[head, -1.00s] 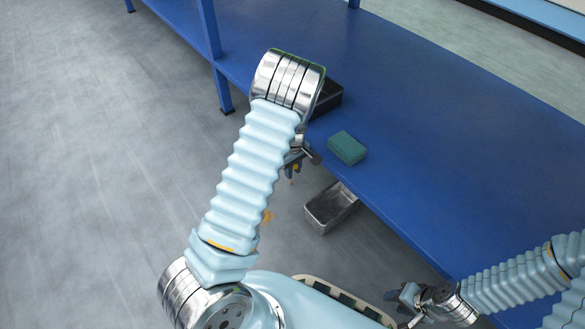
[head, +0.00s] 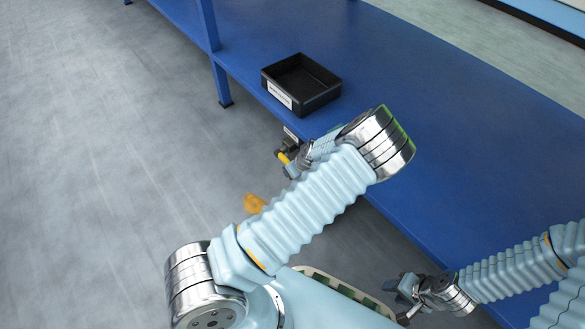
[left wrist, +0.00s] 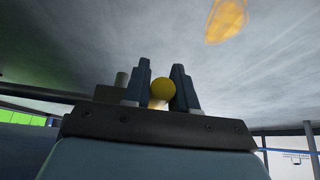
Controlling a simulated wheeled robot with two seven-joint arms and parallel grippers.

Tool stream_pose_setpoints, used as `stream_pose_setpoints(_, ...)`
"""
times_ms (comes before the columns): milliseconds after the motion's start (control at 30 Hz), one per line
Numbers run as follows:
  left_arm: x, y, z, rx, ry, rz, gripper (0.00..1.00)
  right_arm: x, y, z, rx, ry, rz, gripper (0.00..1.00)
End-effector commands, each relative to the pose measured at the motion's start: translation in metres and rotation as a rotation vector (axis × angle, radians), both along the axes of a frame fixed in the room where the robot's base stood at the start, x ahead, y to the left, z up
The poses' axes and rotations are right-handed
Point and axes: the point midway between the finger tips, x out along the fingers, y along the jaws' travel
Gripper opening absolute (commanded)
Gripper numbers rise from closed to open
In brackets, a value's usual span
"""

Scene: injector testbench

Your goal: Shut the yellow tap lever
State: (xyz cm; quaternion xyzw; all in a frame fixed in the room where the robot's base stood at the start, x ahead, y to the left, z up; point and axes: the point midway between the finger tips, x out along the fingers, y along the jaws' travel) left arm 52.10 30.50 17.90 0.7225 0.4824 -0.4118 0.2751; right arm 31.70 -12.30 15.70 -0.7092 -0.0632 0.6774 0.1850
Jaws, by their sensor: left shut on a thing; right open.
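The yellow tap lever (head: 283,157) shows as a small yellow piece at the front edge of the blue bench, beside my left gripper (head: 290,165). In the left wrist view its round yellow end (left wrist: 163,89) sits between the two dark fingers of my left gripper (left wrist: 159,92), which is shut on it. The rest of the tap is mostly hidden, so I cannot tell the lever's full angle. My right gripper (head: 404,293) is open and empty, low at the right, apart from the bench.
A black bin (head: 303,85) with a white label stands near the front edge of the blue bench (head: 460,130). An orange blurred patch (head: 254,203) shows over the grey floor. My left arm crosses the bench edge and hides part of it. The bench's right side is clear.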

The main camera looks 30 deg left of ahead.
Motion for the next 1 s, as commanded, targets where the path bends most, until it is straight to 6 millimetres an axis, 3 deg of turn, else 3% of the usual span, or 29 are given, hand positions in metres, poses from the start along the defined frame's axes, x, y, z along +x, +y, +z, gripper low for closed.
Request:
stream_pose_setpoints(567, 0.0002, 0.0007, -0.0039, 0.041, -0.018, 0.001, 0.0, 0.0002, -0.0001, -0.0029, 0.0, -0.001, 0.0, 0.43)
stream_pose_setpoints(600, 0.0002, 0.0006, -0.004, 0.041, -0.017, 0.0, 0.28, 0.0002, -0.0001, -0.0029, 0.0, -0.001, 0.0, 0.43)
stream_pose_setpoints(733, 0.0001, 0.0006, -0.0041, 0.041, -0.016, 0.001, 0.47, 0.0002, -0.0001, -0.0029, 0.0, -0.001, 0.0, 0.43)
stream_pose_setpoints(1000, 0.0001, 0.0002, -0.0031, 0.041, -0.017, 0.0, 0.47, 0.0001, 0.0, -0.0026, 0.0, -0.001, 0.0, 0.43)
